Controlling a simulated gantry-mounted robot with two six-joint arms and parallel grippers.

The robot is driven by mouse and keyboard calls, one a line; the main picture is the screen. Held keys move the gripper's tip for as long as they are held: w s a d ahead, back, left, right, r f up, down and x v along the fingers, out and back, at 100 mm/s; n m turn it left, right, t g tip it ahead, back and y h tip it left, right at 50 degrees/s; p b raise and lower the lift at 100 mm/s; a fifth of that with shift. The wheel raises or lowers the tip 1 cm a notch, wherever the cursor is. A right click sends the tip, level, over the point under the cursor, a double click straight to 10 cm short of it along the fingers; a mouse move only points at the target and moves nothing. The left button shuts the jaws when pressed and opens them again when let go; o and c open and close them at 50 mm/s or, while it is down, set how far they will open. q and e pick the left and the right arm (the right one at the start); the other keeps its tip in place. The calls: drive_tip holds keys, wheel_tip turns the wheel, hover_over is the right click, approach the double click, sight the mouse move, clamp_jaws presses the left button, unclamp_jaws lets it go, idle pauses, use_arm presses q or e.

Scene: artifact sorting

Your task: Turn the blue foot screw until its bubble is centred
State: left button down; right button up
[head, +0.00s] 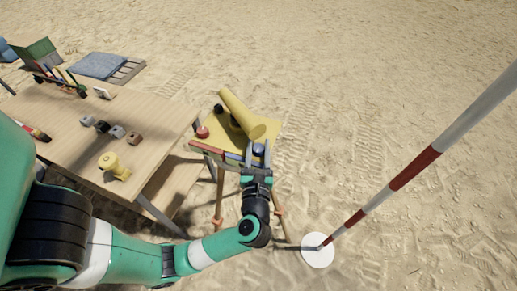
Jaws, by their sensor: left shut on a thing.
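A yellow instrument with a tube (240,113) stands on a small yellow-topped stand (270,131) right of the wooden table. The blue foot screw (258,149) is at the near right of the instrument. My left gripper (257,152) reaches up to it from below, one finger on each side, and is shut on it. A red knob (202,132) is at the left and a dark knob (218,108) at the back left. The bubble is too small to make out. My right gripper is not in view.
The wooden table (150,115) at left holds several small blocks (102,126) and a yellow object (113,164). A red-and-white pole (415,170) slants across the right, its lower end at a white disc (318,255). Open sand lies behind and right.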

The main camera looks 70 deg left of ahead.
use_arm(q)
drive_tip(key=shift+n+g+y+b, duration=0.5)
drive_tip(key=shift+n+g+b, duration=0.5)
drive_tip(key=shift+g, duration=0.8)
drive_tip(key=shift+n, duration=0.3)
drive_tip(key=shift+c, duration=2.1)
unclamp_jaws()
drive_tip(key=shift+d, duration=0.1)
drive_tip(key=s+d, duration=0.2)
drive_tip(key=d, duration=0.9)
